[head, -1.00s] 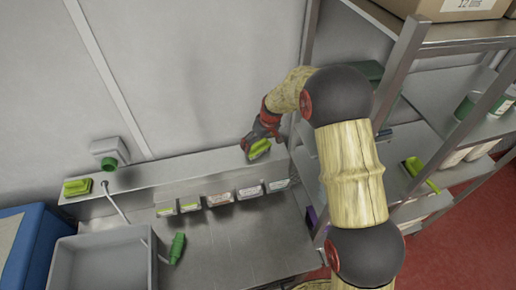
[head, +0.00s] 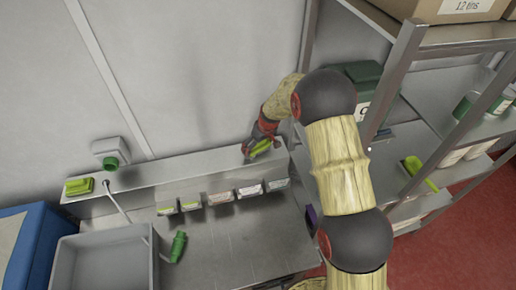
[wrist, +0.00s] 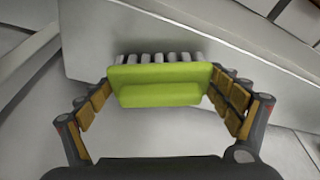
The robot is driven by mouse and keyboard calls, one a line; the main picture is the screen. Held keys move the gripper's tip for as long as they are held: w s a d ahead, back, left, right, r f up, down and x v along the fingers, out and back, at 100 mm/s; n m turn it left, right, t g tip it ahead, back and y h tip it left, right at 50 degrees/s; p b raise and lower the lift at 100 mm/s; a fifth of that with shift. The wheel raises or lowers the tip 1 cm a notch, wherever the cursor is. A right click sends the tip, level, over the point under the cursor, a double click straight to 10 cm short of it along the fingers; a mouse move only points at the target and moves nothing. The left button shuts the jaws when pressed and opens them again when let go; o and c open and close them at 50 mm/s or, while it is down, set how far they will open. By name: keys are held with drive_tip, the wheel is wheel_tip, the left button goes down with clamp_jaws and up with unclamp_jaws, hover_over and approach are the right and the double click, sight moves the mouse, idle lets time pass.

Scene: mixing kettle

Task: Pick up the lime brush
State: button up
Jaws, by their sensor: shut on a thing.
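A lime brush (wrist: 160,84) with pale bristles sits between the two fingers of my gripper (wrist: 162,78) in the wrist view. The finger pads press on its two ends, and the bristles point to the top of the picture. In the head view my gripper (head: 258,146) is at the right end of the metal ledge, with the lime brush (head: 262,148) in it. I cannot tell whether the brush still touches the ledge. Another lime brush (head: 79,187) lies at the ledge's left end, and a lime tool with a handle (head: 418,172) lies on the right shelf.
The metal ledge (head: 160,173) runs along the wall, with several small labelled holders (head: 220,198) on its front. A grey basin (head: 100,262) and a green nozzle (head: 178,247) are below. A metal rack (head: 395,75) stands close on the right.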

drive_tip(key=c, duration=0.5)
drive_tip(key=shift+r, duration=0.1)
drive_tip(key=shift+w+r, duration=0.1)
drive_tip(key=shift+r, duration=0.5)
drive_tip(key=s+r+b, duration=0.1)
drive_tip(key=s+r, duration=0.3)
drive_tip(key=s+r+b, duration=0.1)
drive_tip(key=s+r, duration=0.2)
drive_tip(key=s, duration=0.2)
drive_tip(key=s+d+r+b, duration=0.1)
drive_tip(key=s+r, duration=0.3)
drive_tip(key=s, duration=0.1)
drive_tip(key=shift+d+r, duration=0.1)
drive_tip(key=shift+r, duration=0.2)
drive_tip(key=o, duration=0.7)
drive_tip(key=c, duration=0.4)
drive_tip(key=shift+f+b, duration=0.1)
drive_tip(key=shift+b, duration=0.2)
drive_tip(key=shift+c, duration=0.2)
